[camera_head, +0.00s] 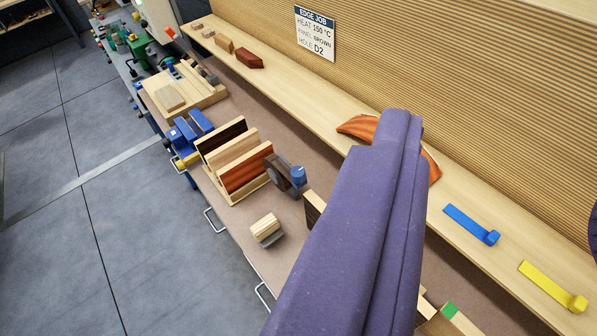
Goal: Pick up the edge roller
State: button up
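A dark grey wheel-like tool with a blue top part, which looks like the edge roller (279,174), stands on the brown bench top (244,214). It is just right of a wooden rack (236,196) holding upright dark, pale and reddish panels. I cannot tell whether it touches the rack. My gripper's fingers do not show in this view, so I cannot see their state or anything held.
A wood block with a grey base (266,229) lies near the front edge. Blue clamps (190,128) stand left of the rack. A shelf (290,90) behind carries veneer pieces, a blue strip (471,223) and a yellow strip (552,286). A large purple shape hides the right part.

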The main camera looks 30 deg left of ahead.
aim_at(266, 231)
jog(key=u, duration=0.75)
